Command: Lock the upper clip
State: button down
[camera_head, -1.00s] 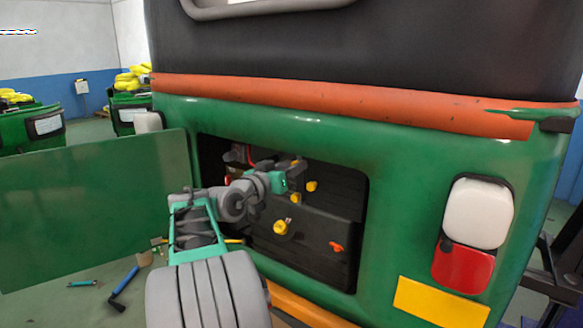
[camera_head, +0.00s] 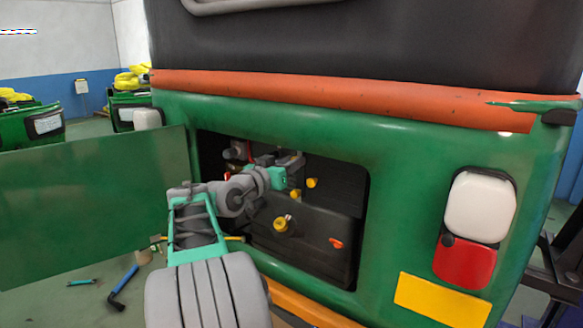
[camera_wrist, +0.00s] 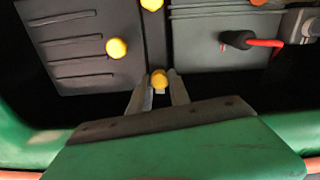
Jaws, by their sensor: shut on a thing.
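My gripper (camera_head: 296,161) reaches into the dark engine bay at the rear of the green rickshaw. In the wrist view, its two grey fingers (camera_wrist: 160,84) are shut on a yellow-tipped clip (camera_wrist: 158,79). Another yellow knob (camera_wrist: 117,48) lies up and to the left of it, and a further yellow knob (camera_wrist: 152,4) is at the top edge. In the head view, yellow knobs show just right of the gripper (camera_head: 312,183) and lower down (camera_head: 281,224). My gripper hides part of the upper bay, so I cannot tell the held clip's lock state.
The green bay rim (camera_head: 368,235) surrounds the opening closely. An open green panel (camera_head: 85,205) stands at the left. A red knob (camera_head: 336,243) sits low in the bay. A black-and-red lever (camera_wrist: 240,41) is right of the fingers. Tools (camera_head: 122,288) lie on the floor.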

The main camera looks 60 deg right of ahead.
jog(key=shift+s+f+m+b, duration=0.1)
jog(key=shift+f+m+b, duration=0.05)
jog(key=shift+m+b, duration=9.35)
jog(key=shift+n+b, duration=0.7)
jog(key=shift+b, duration=0.25)
jog(key=c, duration=1.2)
grip_release()
jog(key=w+a, duration=0.1)
jog(key=a, duration=0.6)
jog(key=shift+a+b, duration=0.35)
jog(key=shift+a, duration=0.05)
jog(key=shift+w, duration=0.1)
